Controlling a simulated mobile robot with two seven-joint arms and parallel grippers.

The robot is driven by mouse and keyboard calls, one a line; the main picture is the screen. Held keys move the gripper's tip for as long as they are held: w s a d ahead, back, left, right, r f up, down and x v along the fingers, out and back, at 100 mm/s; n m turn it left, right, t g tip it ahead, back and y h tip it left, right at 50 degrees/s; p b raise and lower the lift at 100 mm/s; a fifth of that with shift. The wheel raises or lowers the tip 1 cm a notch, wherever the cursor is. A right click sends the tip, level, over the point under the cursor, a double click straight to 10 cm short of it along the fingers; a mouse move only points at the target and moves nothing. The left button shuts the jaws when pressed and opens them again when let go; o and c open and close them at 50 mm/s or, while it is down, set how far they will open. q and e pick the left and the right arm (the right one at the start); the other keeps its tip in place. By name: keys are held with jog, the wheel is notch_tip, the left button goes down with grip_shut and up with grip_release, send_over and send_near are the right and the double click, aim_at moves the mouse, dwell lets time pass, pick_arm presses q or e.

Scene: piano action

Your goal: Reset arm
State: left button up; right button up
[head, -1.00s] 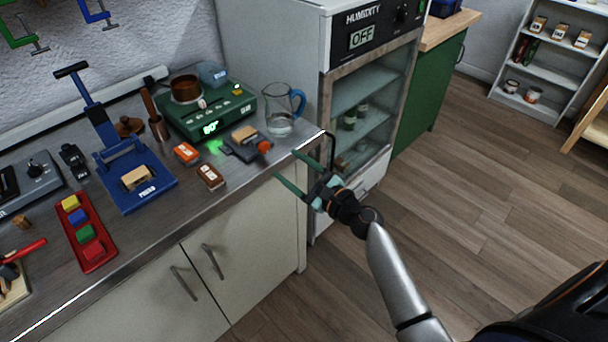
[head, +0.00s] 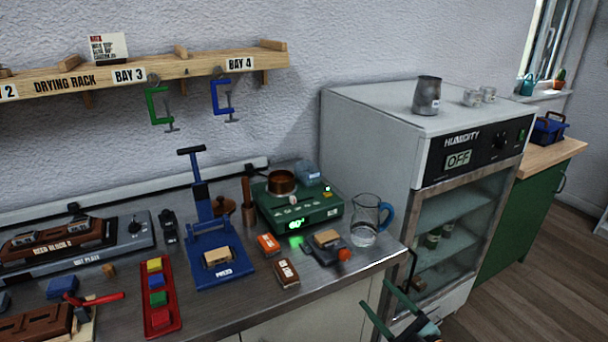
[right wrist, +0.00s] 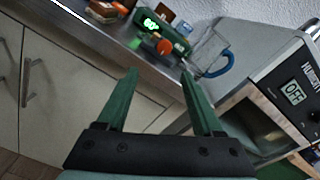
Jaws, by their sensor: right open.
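My right gripper (head: 387,307) shows at the lower right of the head view, in front of the counter's right end and below the glass jug. Its two green fingers are apart with nothing between them. In the right wrist view the open fingers (right wrist: 158,90) point toward the counter edge, below the orange knob (right wrist: 165,46) and the jug (right wrist: 208,55). My left gripper is not in view.
The metal counter (head: 330,282) holds a blue press (head: 222,268), a red tray (head: 174,322), a green heater unit (head: 327,208) and the jug (head: 364,238). The humidity cabinet (head: 376,134) stands at right. A drying rack (head: 200,67) hangs above.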

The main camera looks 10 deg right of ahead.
jog(key=s+a+f+n+g+h+p, duration=0.1)
jog(key=s+a+f+n+g, duration=0.1)
jog(key=s+f+n, duration=0.6)
jog(key=s+a+f+n+g+h+p, duration=0.1)
jog(key=s+a+f+n+g+h, duration=0.1)
jog(key=s+f+n+g, duration=0.3)
jog(key=s+a+f+n, duration=0.1)
jog(key=s+f+n, duration=0.3)
jog(key=s+n, duration=0.5)
jog(key=shift+s+a+f+n+g+h, duration=0.2)
jog(key=shift+f+n+g+h, duration=0.1)
jog(key=shift+n, duration=2.7)
